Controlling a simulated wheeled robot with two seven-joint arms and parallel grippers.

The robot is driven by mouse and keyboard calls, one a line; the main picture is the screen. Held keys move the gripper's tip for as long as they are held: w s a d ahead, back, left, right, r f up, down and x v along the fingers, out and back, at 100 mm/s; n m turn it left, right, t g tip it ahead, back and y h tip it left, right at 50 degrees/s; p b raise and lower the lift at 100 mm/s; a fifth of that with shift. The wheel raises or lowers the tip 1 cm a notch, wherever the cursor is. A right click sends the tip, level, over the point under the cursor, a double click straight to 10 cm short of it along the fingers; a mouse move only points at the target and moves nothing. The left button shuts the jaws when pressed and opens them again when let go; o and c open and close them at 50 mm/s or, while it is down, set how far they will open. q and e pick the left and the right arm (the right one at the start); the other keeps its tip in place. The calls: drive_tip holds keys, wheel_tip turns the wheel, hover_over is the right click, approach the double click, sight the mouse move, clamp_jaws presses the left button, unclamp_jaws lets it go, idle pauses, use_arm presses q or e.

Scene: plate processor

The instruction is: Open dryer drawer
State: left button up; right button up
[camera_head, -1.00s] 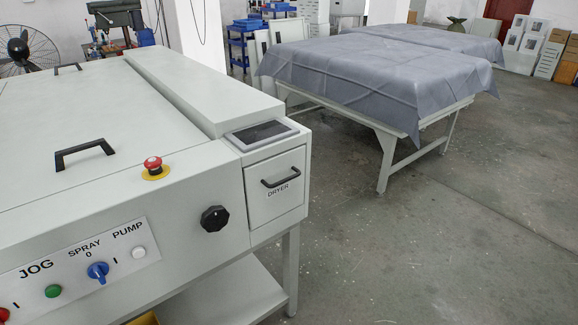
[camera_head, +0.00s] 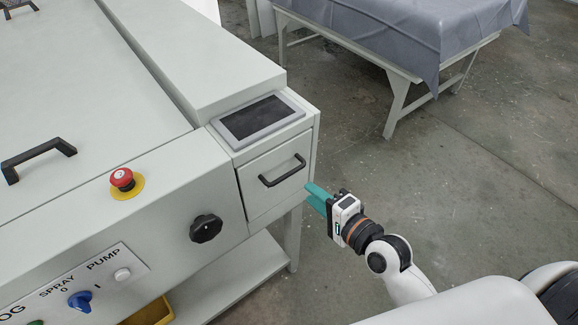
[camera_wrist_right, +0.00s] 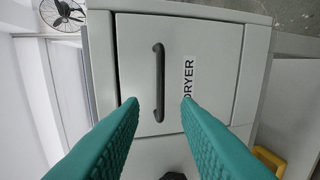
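The dryer drawer (camera_head: 262,193) is a pale grey front panel below a dark touchscreen, at the right end of the plate processor. It looks shut. Its black bar handle (camera_head: 283,171) runs across the upper part. In the right wrist view the drawer (camera_wrist_right: 215,75) faces me, turned sideways, with the handle (camera_wrist_right: 158,82) upright in the picture and the word DRYER beside it. My right gripper (camera_head: 312,197) is just right of the drawer front, apart from the handle. Its teal fingers (camera_wrist_right: 160,112) are open and empty, with the handle showing between and beyond them. My left gripper is not in view.
A black knob (camera_head: 206,228) and a red emergency button (camera_head: 122,179) sit on the processor's front. The touchscreen (camera_head: 258,118) is above the drawer. A cloth-covered table (camera_head: 400,35) stands behind. The floor right of the processor is clear.

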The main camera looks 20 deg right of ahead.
sight(288, 173)
drive_tip(key=p+x, duration=0.1)
drive_tip(key=x, duration=0.9)
drive_tip(key=shift+w, duration=0.15)
clamp_jaws()
